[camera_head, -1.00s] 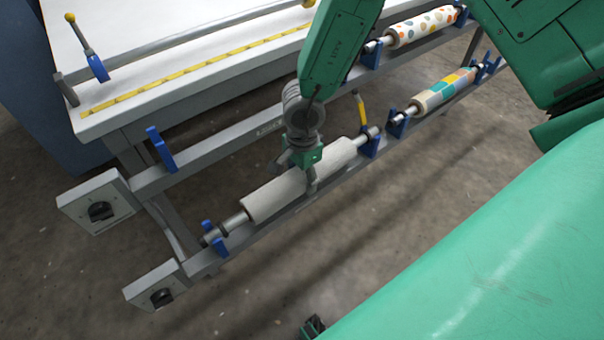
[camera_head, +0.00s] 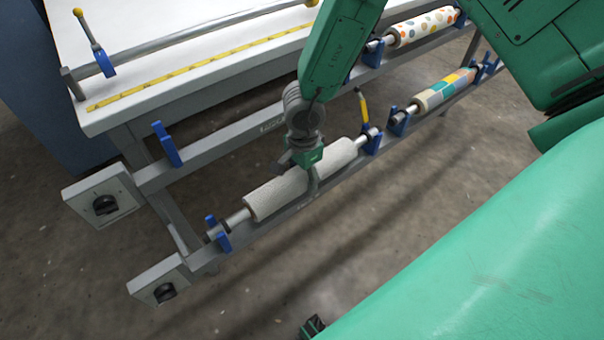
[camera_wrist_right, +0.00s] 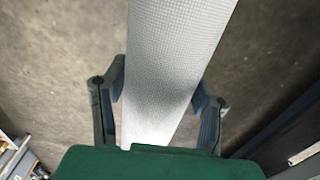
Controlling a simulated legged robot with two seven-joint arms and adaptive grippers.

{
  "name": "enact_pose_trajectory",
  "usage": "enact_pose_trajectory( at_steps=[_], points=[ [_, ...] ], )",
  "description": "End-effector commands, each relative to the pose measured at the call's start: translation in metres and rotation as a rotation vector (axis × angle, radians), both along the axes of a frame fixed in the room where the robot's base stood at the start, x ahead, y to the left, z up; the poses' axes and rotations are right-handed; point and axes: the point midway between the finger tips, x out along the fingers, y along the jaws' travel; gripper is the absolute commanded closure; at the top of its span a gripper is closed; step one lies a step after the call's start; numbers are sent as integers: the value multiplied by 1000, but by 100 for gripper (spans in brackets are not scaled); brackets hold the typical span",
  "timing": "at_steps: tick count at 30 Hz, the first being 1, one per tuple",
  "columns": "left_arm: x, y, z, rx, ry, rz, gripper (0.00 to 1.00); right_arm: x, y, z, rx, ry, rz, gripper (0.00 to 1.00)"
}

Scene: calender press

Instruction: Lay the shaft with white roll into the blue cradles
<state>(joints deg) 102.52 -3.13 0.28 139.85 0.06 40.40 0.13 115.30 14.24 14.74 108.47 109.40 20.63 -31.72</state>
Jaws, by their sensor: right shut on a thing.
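The white roll (camera_head: 275,193) on its metal shaft (camera_head: 238,219) lies along the lower grey rail in the head view. The shaft's left end is at the left blue cradle (camera_head: 223,242), between its prongs. Its right end is at the right blue cradle (camera_head: 372,147). I cannot tell whether either end rests fully down. My right gripper (camera_head: 312,178) is shut around the middle of the roll from above. In the right wrist view its fingers (camera_wrist_right: 160,112) flank the white roll (camera_wrist_right: 175,50). A dark green part at the head view's bottom edge may be my left gripper (camera_head: 313,326).
A patchwork roll (camera_head: 445,90) and a dotted roll (camera_head: 420,28) sit in cradles farther right. An empty blue cradle (camera_head: 166,145) stands on the upper rail. A white table (camera_head: 160,45) with a yellow ruler (camera_head: 200,66) is behind. Grey boxes with black knobs (camera_head: 104,205) end the rails.

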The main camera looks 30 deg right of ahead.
Motion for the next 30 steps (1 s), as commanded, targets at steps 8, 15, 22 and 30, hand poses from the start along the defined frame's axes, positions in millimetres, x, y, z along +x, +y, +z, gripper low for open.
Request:
enact_pose_trajectory(
  at_steps=[8, 15, 22, 30],
  points=[
    [0, 0, -1, 0, 0, 0, 59, -6, -1, -5, 1, 11, -2, 24],
    [-2, 0, 0, 0, -2, 0, 59, -5, 0, 4, 3, 6, -3, 24],
    [-2, 0, 0, 0, -3, 0, 59, -3, 0, 47, 6, 4, -5, 24],
    [-2, 0, 0, 0, -3, 0, 59, -2, -1, 97, 5, 9, -3, 24]
  ],
)
